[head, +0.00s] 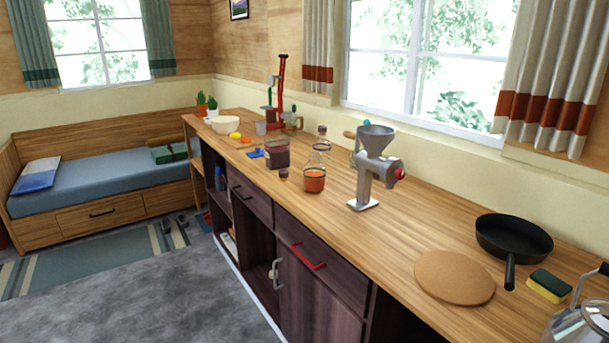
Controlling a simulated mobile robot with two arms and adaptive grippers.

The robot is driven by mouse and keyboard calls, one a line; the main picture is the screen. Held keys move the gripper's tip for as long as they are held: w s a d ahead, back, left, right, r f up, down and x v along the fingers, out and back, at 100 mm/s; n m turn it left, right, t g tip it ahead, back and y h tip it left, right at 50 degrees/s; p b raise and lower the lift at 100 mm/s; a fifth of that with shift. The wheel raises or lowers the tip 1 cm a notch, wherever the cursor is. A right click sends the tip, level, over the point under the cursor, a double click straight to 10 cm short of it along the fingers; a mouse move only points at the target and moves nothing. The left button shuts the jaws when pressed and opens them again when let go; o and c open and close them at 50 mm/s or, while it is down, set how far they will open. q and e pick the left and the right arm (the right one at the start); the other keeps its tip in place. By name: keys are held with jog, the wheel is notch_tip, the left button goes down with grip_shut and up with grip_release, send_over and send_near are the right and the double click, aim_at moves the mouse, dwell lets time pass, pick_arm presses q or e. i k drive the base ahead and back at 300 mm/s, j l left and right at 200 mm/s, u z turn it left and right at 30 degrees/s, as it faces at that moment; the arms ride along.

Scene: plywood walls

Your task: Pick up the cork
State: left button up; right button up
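A round, flat, tan board (455,278) that looks like cork lies on the wooden counter at the lower right of the head view. A clear glass bottle (321,150) with a small brownish top stands farther back on the counter; whether that top is a cork is too small to tell. Neither of my grippers is in the head view.
A black frying pan (513,238) has its handle beside the tan board's right edge. A sponge (548,286) and a glass kettle (582,322) are at the right. A metal grinder (372,170) and a jar (314,180) stand mid-counter. The counter between grinder and board is clear.

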aim_at(283, 174)
jog(key=i+j+z, duration=0.5)
jog(key=i+j, duration=1)
